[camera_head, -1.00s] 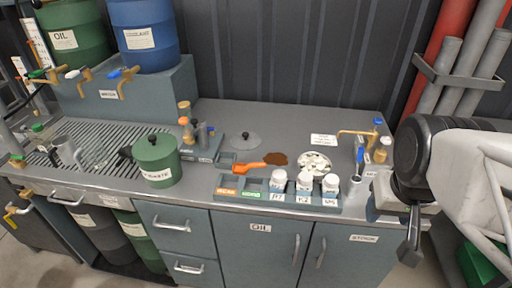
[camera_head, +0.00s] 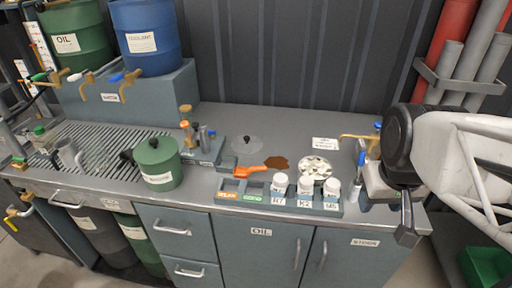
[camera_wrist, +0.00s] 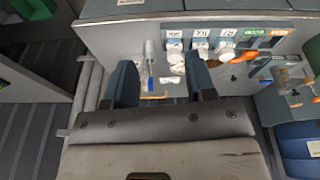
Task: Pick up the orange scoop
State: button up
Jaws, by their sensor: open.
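The orange scoop (camera_head: 249,170) lies on the grey counter behind the bottle rack, its tip beside a brown patch of powder (camera_head: 277,163). In the wrist view the scoop (camera_wrist: 243,57) shows small, beyond the white bottles. My gripper (camera_head: 407,236) hangs over the right end of the counter, far to the right of the scoop. In the wrist view my gripper (camera_wrist: 160,78) has its two dark fingers well apart, with nothing held between them.
A rack (camera_head: 228,196) with several white-capped bottles stands in front of the scoop. A white dish (camera_head: 316,168) and a brass tap (camera_head: 360,137) lie between scoop and gripper. A green pot (camera_head: 157,165) stands left.

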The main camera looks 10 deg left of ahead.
aim_at(256, 169)
jog(key=w+a+f+n, duration=0.3)
jog(key=w+a, duration=0.3)
jog(key=w, duration=0.2)
jog(key=w+a+f+n, duration=0.3)
jog(key=w+a+n, duration=0.2)
jog(key=w+a, duration=0.1)
jog(key=w+a+f+n, duration=0.3)
jog(key=w+a, duration=0.3)
jog(key=w, duration=0.3)
jog(key=shift+w+a+f+n, duration=0.15)
jog(key=shift+w+n, duration=0.15)
jog(key=shift+n, duration=0.4)
jog(key=w+a+f+n, duration=0.4)
jog(key=a+f, duration=0.3)
jog(key=a, duration=0.2)
jog(key=shift+w+a+n, duration=0.15)
jog(key=shift+w+n, duration=0.15)
jog(key=shift+w, duration=0.3)
jog(key=shift+x, duration=1.25)
jog(key=shift+f, duration=0.15)
jog(key=shift+x, duration=2.4)
